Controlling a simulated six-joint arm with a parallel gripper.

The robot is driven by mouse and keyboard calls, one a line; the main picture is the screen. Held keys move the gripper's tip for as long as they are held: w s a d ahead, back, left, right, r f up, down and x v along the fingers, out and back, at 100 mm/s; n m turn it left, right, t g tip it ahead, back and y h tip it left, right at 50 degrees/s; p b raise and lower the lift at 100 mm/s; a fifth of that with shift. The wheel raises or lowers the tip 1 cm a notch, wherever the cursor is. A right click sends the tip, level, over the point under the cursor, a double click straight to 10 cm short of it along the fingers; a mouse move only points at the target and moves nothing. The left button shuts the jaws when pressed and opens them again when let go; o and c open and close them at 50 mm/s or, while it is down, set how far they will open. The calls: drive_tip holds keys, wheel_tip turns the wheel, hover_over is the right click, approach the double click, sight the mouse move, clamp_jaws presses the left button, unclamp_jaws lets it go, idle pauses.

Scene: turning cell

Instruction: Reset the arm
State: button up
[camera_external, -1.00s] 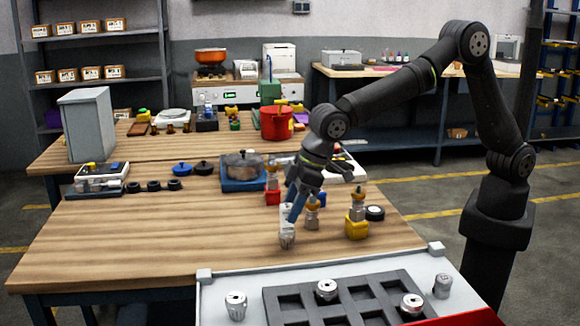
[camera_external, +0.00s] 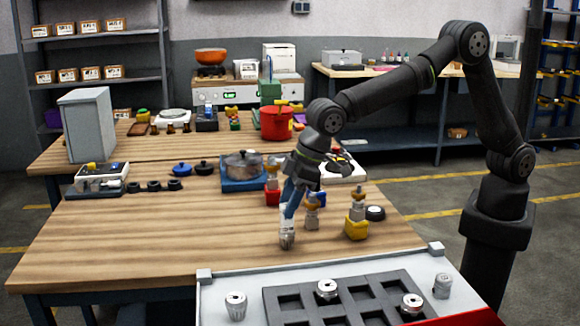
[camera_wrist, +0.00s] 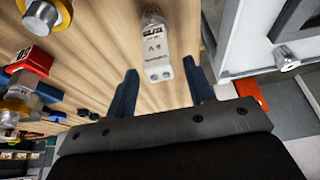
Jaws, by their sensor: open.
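My gripper (camera_external: 291,205) hangs over the right part of the wooden bench, pointing down. In the wrist view my gripper (camera_wrist: 163,78) shows its two blue fingers spread apart with nothing gripped. The same white part (camera_external: 287,236) shows in the external view just below the fingers. Whether a finger touches it is not clear.
Yellow-based (camera_external: 356,228), red-based (camera_external: 272,196) and blue-based fittings stand close around my gripper. A pot (camera_external: 243,163) stands behind it. A dark tray with pockets (camera_external: 380,281) lies in front. The bench's left front (camera_external: 150,235) is clear.

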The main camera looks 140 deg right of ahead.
wheel_tip(320, 180, down, 3)
drive_tip(key=v, duration=1.2)
drive_tip(key=x, duration=1.1)
drive_tip(key=shift+d+f, duration=0.1)
drive_tip(key=shift+f, duration=0.2)
drive_tip(key=shift+w+d, duration=0.1)
drive_tip(key=shift+w, duration=0.1)
wheel_tip(320, 180, up, 4)
drive_tip(key=shift+f, duration=0.1)
drive_tip(key=s+d+r, duration=0.4)
drive_tip(key=s+r, duration=0.3)
drive_tip(key=s, duration=0.4)
drive_tip(key=w+d+f+m, duration=0.1)
drive_tip(key=w+d+f, duration=0.1)
drive_tip(key=d, duration=0.6)
drive_tip(key=w+d+f, duration=0.2)
drive_tip(key=d+f, duration=0.1)
drive_tip(key=d, duration=0.6)
drive_tip(key=w+f, duration=0.2)
drive_tip(key=w, duration=0.1)
drive_tip(key=w+a+f, duration=0.1)
drive_tip(key=w, duration=0.2)
drive_tip(key=w+a+f, duration=0.1)
drive_tip(key=w+f, duration=0.1)
drive_tip(key=w, duration=0.1)
drive_tip(key=shift+w+a+f, duration=0.1)
drive_tip(key=shift+w+f, duration=0.05)
drive_tip(key=shift+f, duration=0.2)
